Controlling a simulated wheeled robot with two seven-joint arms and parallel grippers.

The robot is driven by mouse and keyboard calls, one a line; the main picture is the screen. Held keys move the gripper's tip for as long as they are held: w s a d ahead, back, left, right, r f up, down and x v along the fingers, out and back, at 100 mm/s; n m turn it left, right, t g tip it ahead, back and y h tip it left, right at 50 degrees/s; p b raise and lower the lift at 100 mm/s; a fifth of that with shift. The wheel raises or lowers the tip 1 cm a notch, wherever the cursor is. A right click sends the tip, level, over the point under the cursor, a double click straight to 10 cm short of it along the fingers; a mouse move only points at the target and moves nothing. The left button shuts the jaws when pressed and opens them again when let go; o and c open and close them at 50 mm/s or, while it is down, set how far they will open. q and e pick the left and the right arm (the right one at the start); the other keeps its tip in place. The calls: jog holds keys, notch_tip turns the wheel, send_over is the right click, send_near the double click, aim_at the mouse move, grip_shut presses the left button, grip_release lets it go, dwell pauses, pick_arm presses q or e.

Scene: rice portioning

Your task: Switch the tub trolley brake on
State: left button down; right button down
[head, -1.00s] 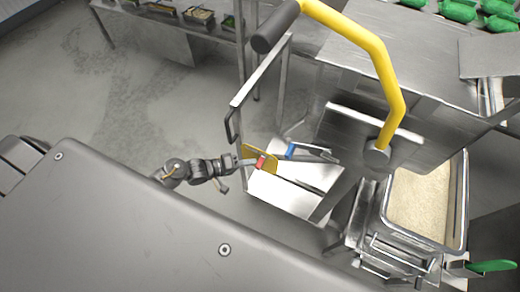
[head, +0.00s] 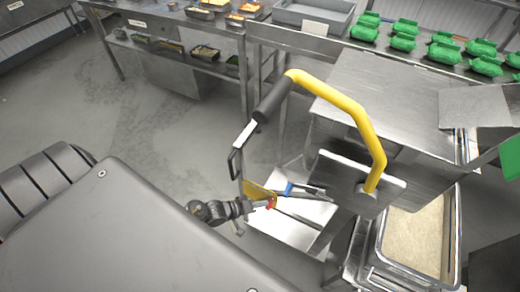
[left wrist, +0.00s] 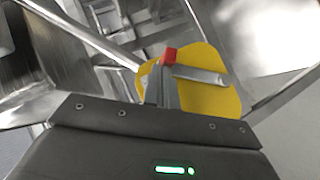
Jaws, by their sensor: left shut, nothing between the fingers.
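A yellow plate (head: 258,190) sits low on the steel frame in the head view, left of the tub. A grey lever (left wrist: 200,74) with a red end (left wrist: 170,56) lies across this plate in the left wrist view. The red end also shows in the head view (head: 271,203). My left gripper (head: 250,206) is shut and empty, with its fingertips (left wrist: 161,88) right at the red end. I cannot tell whether they touch. The steel tub (head: 457,232) of rice stands at the right. My right gripper is not in view.
A bent yellow bar (head: 350,107) with a black grip rises over the steel frame. A blue-ended part (head: 289,188) lies just right of the yellow plate. The floor (head: 150,130) at left is open.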

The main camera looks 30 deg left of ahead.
pick_arm(q)
jog(key=shift+s+d, duration=0.15)
jog(key=shift+d, duration=0.15)
jog(key=s+a+r+p, duration=0.2)
jog(key=s+a+r, duration=0.5)
jog(key=r, duration=0.1)
jog(key=shift+s+a, duration=0.25)
jog(key=shift+s, duration=0.05)
dwell(0.6)
